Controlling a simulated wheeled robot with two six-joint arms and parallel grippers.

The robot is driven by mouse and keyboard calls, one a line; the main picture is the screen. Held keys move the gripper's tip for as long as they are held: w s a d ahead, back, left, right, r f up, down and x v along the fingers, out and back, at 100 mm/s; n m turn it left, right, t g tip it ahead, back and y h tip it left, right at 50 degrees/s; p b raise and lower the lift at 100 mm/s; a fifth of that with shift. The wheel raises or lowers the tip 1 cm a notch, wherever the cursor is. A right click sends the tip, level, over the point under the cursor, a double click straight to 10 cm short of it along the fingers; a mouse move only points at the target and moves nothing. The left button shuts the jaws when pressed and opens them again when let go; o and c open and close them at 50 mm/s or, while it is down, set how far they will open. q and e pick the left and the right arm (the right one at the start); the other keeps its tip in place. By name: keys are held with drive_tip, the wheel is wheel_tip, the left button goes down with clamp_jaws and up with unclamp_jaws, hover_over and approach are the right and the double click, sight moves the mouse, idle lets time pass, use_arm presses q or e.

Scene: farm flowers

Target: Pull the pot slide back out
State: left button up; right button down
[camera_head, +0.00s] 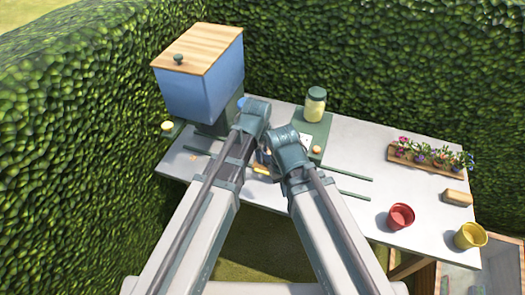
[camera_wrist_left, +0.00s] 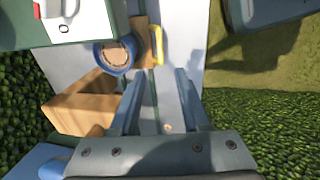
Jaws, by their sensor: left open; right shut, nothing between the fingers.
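The pot slide is a wooden plate (camera_wrist_left: 142,38) with a yellow handle (camera_wrist_left: 157,45), seen in the left wrist view. A blue pot (camera_wrist_left: 115,54) with brown soil is beside the handle. In the head view the yellow handle (camera_head: 260,170) shows only partly between my arms. My left gripper (camera_wrist_left: 160,73) is open and empty, its fingers pointing toward the slide and handle but apart from the handle. My right gripper (camera_head: 285,147) is shut and empty close to the left one over the table. My arms hide most of the slide in the head view.
A blue bin (camera_head: 203,92) with a wooden lid stands at the table's left. A green-lidded jar (camera_head: 315,104) is behind. Green rails (camera_head: 345,177) run along the table. A flower tray (camera_head: 425,163), red pot (camera_head: 400,217) and yellow pot (camera_head: 470,236) stand on the right.

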use_arm(q)
drive_tip(key=shift+w+a+f+b, duration=0.1)
drive_tip(key=shift+a+f+b, duration=0.05)
drive_tip(key=shift+f+b, duration=0.15)
drive_tip(key=c, duration=0.3)
drive_tip(key=shift+n+g+h, duration=0.6)
drive_tip(key=shift+n+h, duration=0.1)
drive_tip(key=a+f+b, duration=0.1)
drive_tip(key=w+a+f+b, duration=0.1)
drive_tip(key=a+f+b, duration=0.1)
drive_tip(key=shift+a, duration=0.2)
clamp_jaws()
drive_tip(key=w+a+f+n+h+b, duration=0.25)
drive_tip(key=a+h+b, duration=0.45)
drive_tip(key=a, duration=0.6)
drive_tip(key=shift+g+y, duration=0.3)
drive_tip(key=b+x, duration=0.6)
drive_tip(key=x, duration=0.1)
drive_tip(key=b+x, duration=0.3)
drive_tip(key=shift+f, duration=0.6)
drive_tip(key=shift+d+r, duration=0.15)
drive_tip(key=shift+d, duration=0.95)
drive_tip(key=shift+w+d, duration=0.1)
drive_tip(key=shift+d, duration=0.7)
